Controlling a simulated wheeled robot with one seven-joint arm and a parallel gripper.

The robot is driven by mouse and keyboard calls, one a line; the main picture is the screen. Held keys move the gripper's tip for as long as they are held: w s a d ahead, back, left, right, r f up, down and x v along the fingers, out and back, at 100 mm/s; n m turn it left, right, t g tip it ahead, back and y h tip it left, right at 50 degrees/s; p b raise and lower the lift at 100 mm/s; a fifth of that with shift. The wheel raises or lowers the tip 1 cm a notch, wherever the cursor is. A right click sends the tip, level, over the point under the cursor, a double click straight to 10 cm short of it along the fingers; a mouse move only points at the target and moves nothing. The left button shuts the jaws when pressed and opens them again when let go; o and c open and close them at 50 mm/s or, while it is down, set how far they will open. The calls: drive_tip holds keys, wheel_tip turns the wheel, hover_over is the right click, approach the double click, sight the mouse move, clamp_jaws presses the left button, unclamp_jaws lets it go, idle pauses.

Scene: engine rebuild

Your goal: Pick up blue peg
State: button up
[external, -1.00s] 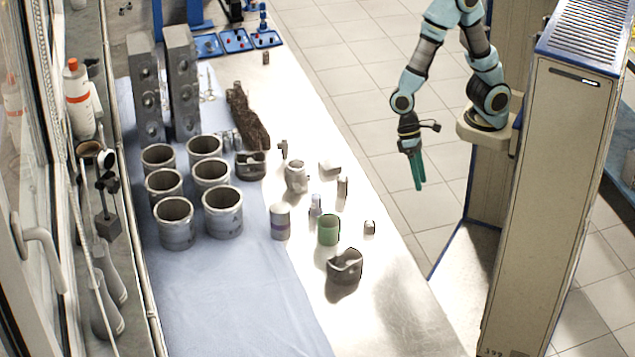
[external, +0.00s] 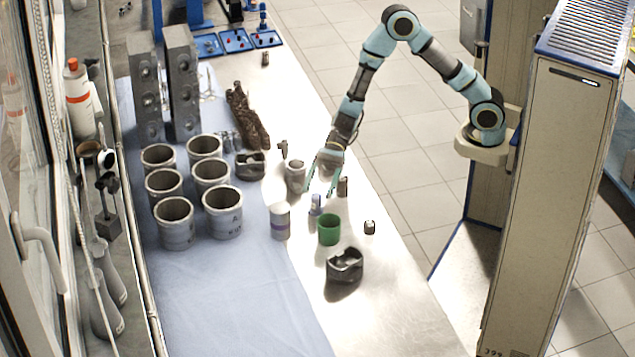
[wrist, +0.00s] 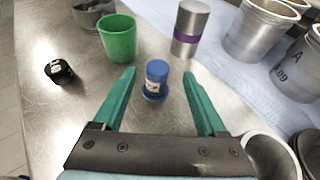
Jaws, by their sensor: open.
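The blue peg (wrist: 156,80) stands upright on the bare metal table in the wrist view, a blue cylinder with a wider base and a pale label. It also shows as a small shape in the external view (external: 316,206). My gripper (wrist: 160,78) is open, with its two teal fingers apart on either side of the peg's position, the peg seen between and just beyond the tips. In the external view my gripper (external: 320,188) hangs over the table, pointing down just behind the peg. Nothing is held.
Close to the peg stand a green cup (wrist: 118,38), a silver cylinder with a purple band (wrist: 189,28) and a black piece (wrist: 59,71). Large metal cylinder sleeves (external: 223,215) stand on the blue cloth. A dark piston-like part (external: 345,264) lies in front. The table's front right is clear.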

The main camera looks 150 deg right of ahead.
sight(314, 203)
drive_tip(key=p+x, duration=0.1)
drive_tip(key=x, duration=0.2)
drive_tip(key=p+x, duration=0.1)
drive_tip(key=x, duration=0.2)
drive_tip(key=shift+w+a+p, duration=0.2)
drive_tip(key=shift+a+p, duration=0.05)
drive_tip(key=shift+p, duration=0.15)
drive_tip(key=shift+w+f, duration=0.2)
drive_tip(key=shift+f, duration=0.05)
drive_tip(key=shift+c, duration=0.3)
clamp_jaws()
